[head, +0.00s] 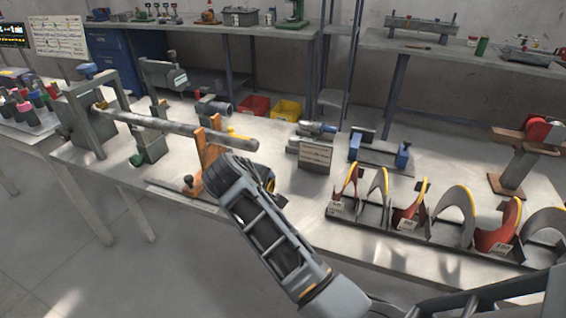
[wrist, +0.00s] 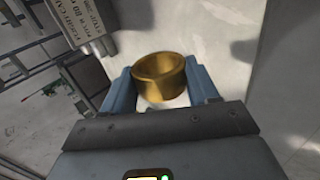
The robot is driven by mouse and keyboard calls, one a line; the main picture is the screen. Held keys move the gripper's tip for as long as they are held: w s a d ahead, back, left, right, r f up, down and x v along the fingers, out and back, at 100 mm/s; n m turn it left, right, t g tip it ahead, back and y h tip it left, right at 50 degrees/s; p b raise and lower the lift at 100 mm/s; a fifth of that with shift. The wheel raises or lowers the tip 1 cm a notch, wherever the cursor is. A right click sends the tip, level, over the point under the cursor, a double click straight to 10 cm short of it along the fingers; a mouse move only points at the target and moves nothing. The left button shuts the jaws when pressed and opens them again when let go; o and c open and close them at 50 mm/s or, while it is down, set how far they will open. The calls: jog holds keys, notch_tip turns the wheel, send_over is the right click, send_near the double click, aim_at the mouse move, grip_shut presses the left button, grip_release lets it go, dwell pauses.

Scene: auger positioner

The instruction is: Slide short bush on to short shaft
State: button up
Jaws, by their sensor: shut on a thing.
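A brass bush (wrist: 160,88) sits between the two blue fingers of my gripper (wrist: 160,74) in the wrist view, its round bore showing. My gripper (head: 250,172) is over the bench, just in front of and below the right end of a grey horizontal shaft (head: 180,127). The shaft runs through grey stands on the left and rests near its right end at an orange support (head: 208,150). The bush and shaft appear apart. I cannot tell whether this is the short shaft.
A rack of curved flights (head: 430,225) stands on the right of the bench (head: 300,205). A small sign (head: 316,155) and a blue fixture (head: 378,152) stand behind my gripper. Red (head: 254,106) and yellow (head: 287,109) bins lie further back.

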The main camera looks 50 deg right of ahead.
aim_at(240, 144)
jog(key=d+r+t+h+b, duration=0.1)
jog(key=d+r+h+b, duration=0.1)
jog(key=d+r, duration=0.4)
jog(key=shift+d+r+n+t+h, duration=0.25)
jog(key=shift+d+h, duration=0.25)
jog(key=shift+d, duration=0.45)
jog(key=shift+s+p, duration=0.1)
jog(key=shift+p, duration=0.35)
jog(key=w, duration=0.1)
jog(key=w+a+b, duration=0.1)
jog(key=w, duration=0.1)
jog(key=w+a, duration=0.1)
jog(key=w, duration=0.1)
jog(key=shift+w+f, duration=0.1)
jog(key=shift+w, duration=0.1)
jog(key=shift+p, duration=0.9)
dwell(0.9)
jog(key=shift+w+a+b, duration=0.4)
jog(key=shift+w+b, duration=0.05)
jog(key=shift+w, duration=0.7)
jog(key=shift+w+a+b, duration=0.45)
jog(key=shift+w+b, duration=0.05)
jog(key=shift+w, duration=0.65)
jog(key=shift+w+a+b, duration=0.4)
jog(key=shift+w+b, duration=0.05)
jog(key=shift+w, duration=0.7)
